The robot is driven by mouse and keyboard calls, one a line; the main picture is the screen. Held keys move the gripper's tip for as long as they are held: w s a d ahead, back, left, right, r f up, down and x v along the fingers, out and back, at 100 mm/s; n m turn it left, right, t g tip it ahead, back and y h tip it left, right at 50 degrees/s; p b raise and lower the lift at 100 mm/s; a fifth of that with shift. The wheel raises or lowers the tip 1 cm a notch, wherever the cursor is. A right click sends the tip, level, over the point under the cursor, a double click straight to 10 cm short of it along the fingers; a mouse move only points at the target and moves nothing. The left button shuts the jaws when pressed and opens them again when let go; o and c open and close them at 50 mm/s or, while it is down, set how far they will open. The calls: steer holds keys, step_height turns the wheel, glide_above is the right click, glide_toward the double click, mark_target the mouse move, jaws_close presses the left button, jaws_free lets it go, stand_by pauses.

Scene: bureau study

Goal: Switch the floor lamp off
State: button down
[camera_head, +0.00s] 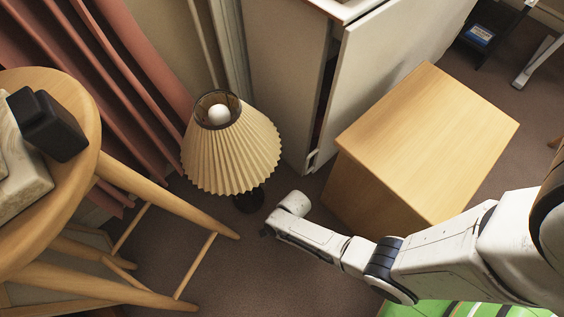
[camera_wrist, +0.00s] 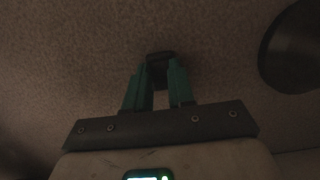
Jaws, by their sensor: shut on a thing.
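The floor lamp (camera_head: 230,155) stands in the middle of the head view, with a pleated cream shade, a white bulb in its open top and a dark base (camera_head: 248,201) on the floor. I cannot tell for sure whether the bulb is lit. My gripper (camera_wrist: 158,75) is down near the carpet, just right of and in front of the base. Its green fingers are shut on a small dark thing (camera_wrist: 160,57), mostly hidden between the tips; I cannot tell clearly what it is. A dark round disc, seemingly the lamp base (camera_wrist: 293,48), lies to the right, apart from the fingers.
A wooden stool (camera_head: 75,90) with a black object (camera_head: 48,124) on it stands at left, its legs reaching towards the lamp. A wooden box-like cabinet (camera_head: 425,140) is at right, close to my arm. A white cabinet (camera_head: 385,65) and pink curtains (camera_head: 110,75) are behind.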

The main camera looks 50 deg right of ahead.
steer(key=c, duration=1)
jaws_free()
steer(key=shift+o, duration=0.2)
steer(key=p+v, duration=0.7)
steer(key=v, duration=0.4)
steer(key=shift+w, duration=0.1)
